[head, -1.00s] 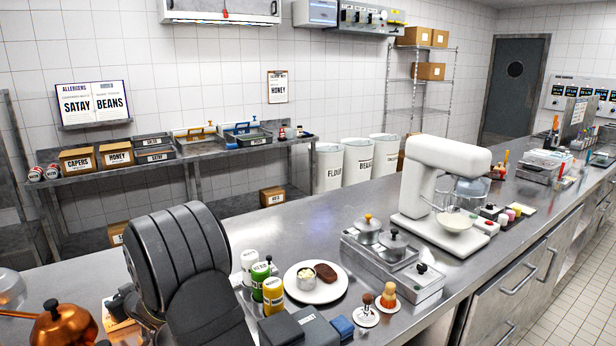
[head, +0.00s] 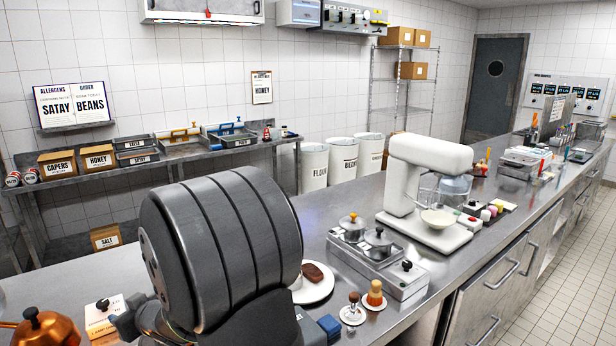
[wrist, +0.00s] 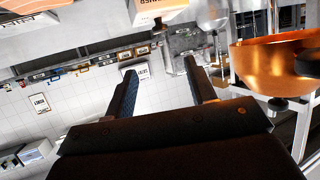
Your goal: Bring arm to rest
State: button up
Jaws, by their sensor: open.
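My arm (head: 225,250) is a dark grey ribbed shape that fills the lower left middle of the head view. My gripper (wrist: 160,68) shows in the wrist view with its two dark fingers apart and nothing between them. In the head view my gripper cannot be made out clearly. A copper pot (head: 45,328) with a dark knob is at the lower left of the head view. A copper vessel (wrist: 275,65) lies right of the fingers in the wrist view, apart from them.
A white labelled box (head: 103,318) is left of my arm. Right of it are a plate (head: 318,284) with a brown piece, partly hidden, two small stamps (head: 353,310), lidded steel pans (head: 376,262) and a white mixer (head: 430,165). Bare steel counter (head: 310,215) lies behind my arm.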

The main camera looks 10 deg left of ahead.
jog(key=shift+w+d+r+m+h, duration=0.3)
jog(key=shift+w+r+h, duration=0.1)
jog(key=shift+w+r, duration=0.15)
jog(key=shift+a, duration=0.1)
jog(key=shift+o, duration=0.4)
